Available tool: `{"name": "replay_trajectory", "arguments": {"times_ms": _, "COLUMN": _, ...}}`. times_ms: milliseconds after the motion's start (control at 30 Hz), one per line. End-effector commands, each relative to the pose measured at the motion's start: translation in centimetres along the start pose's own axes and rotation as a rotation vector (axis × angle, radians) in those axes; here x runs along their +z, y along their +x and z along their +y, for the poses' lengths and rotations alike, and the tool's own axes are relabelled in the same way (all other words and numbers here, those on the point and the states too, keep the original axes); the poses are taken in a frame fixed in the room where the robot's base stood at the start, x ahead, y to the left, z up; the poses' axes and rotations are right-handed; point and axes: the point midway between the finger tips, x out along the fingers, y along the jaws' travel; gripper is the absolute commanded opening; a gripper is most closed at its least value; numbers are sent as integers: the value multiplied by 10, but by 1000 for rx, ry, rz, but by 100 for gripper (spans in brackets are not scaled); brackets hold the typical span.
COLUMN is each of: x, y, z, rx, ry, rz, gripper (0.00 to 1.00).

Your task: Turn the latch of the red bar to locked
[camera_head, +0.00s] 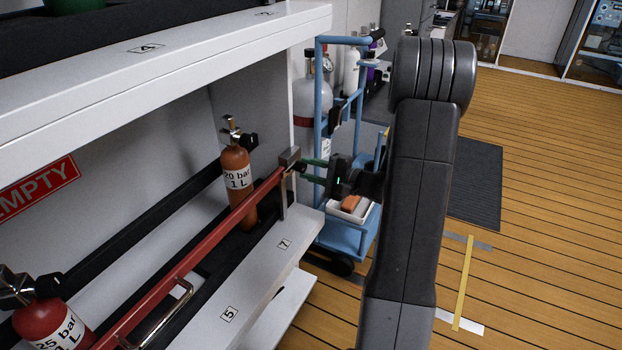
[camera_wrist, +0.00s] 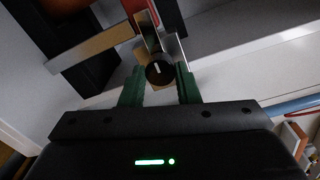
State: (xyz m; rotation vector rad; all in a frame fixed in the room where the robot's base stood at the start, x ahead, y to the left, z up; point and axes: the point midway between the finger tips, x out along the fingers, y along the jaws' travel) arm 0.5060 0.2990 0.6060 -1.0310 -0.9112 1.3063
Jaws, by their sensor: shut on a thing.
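The red bar (camera_head: 215,240) runs along the shelf front in the head view, in front of the bottles. Its far end meets a metal bracket (camera_head: 290,156) on a post. The latch is a round black knob (camera_wrist: 159,73) with a pale mark, seen in the wrist view in front of metal plates. The mark points roughly up in that picture. My gripper (camera_head: 304,169) is at the bar's far end, its green fingers closed on both sides of the knob; the fingertips also show in the wrist view (camera_wrist: 160,82). The fingers partly hide the latch in the head view.
An orange bottle (camera_head: 237,185) and a red bottle (camera_head: 52,325) stand behind the bar. A blue trolley (camera_head: 350,238) with a grey cylinder (camera_head: 309,105) and a white tray stands just beyond my gripper. Open wooden floor (camera_head: 550,240) lies to the right.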

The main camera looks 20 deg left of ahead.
Motion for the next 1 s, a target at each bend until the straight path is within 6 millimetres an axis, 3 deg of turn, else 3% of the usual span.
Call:
{"name": "replay_trajectory", "arguments": {"times_ms": 667, "x": 0, "y": 0, "z": 0, "rx": 1, "ry": -65, "rz": 2, "gripper": 6}}
{"name": "replay_trajectory", "arguments": {"times_ms": 700, "x": 0, "y": 0, "z": 0, "rx": 1, "ry": -65, "rz": 2, "gripper": 33}}
{"name": "replay_trajectory", "arguments": {"times_ms": 800, "x": 0, "y": 0, "z": 0, "rx": 1, "ry": -64, "rz": 2, "gripper": 50}}
{"name": "replay_trajectory", "arguments": {"times_ms": 1000, "x": 0, "y": 0, "z": 0, "rx": 1, "ry": -64, "rz": 3, "gripper": 50}}
